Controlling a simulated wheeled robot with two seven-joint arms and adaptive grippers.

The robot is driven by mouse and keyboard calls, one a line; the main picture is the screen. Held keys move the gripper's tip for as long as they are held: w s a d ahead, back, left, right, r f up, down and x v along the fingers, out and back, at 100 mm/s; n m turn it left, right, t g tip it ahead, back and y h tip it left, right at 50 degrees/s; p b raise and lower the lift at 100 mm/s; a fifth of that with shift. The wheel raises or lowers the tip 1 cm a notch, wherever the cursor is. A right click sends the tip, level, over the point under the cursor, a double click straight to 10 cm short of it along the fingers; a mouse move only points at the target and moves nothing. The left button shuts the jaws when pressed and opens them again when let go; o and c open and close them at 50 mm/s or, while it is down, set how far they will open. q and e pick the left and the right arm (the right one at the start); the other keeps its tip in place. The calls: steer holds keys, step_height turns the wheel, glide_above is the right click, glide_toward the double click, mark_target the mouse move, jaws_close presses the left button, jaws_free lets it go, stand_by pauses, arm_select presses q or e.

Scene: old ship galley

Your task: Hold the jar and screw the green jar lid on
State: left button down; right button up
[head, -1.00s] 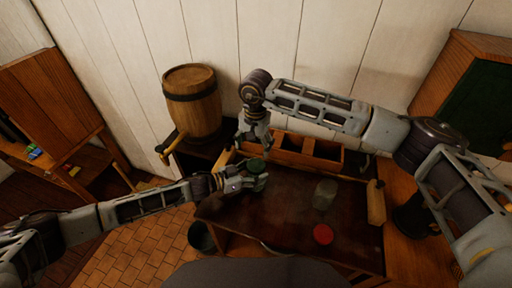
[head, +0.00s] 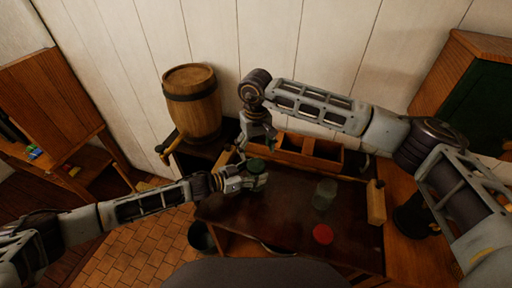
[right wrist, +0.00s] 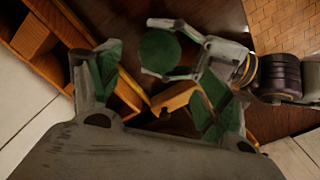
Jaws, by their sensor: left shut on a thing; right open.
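The green lid (head: 256,165) is a round dark green disc. It sits at the top of what my left gripper (head: 258,182) is shut on, above the left part of the dark table. The jar body under it is mostly hidden. In the right wrist view the green lid (right wrist: 160,53) lies between the two left fingers. Whether it is threaded on or only resting cannot be told. My right gripper (head: 256,146) is open and empty, pointing down just above and behind the lid. Its green-padded fingers stand wide apart in the right wrist view (right wrist: 158,85).
A clear glass jar (head: 325,194) and a red lid (head: 323,234) stand on the right half of the table (head: 285,225). A compartmented wooden box (head: 292,158) lines the back. A barrel (head: 192,103) with a tap stands behind left. A bucket (head: 201,237) is on the floor.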

mark_target(256, 165)
steer(key=shift+n, duration=0.6)
steer(key=shift+f, duration=0.1)
steer(key=shift+f, duration=3.9)
steer(key=c, duration=0.9)
steer(key=o, duration=1)
steer(key=shift+c, duration=0.2)
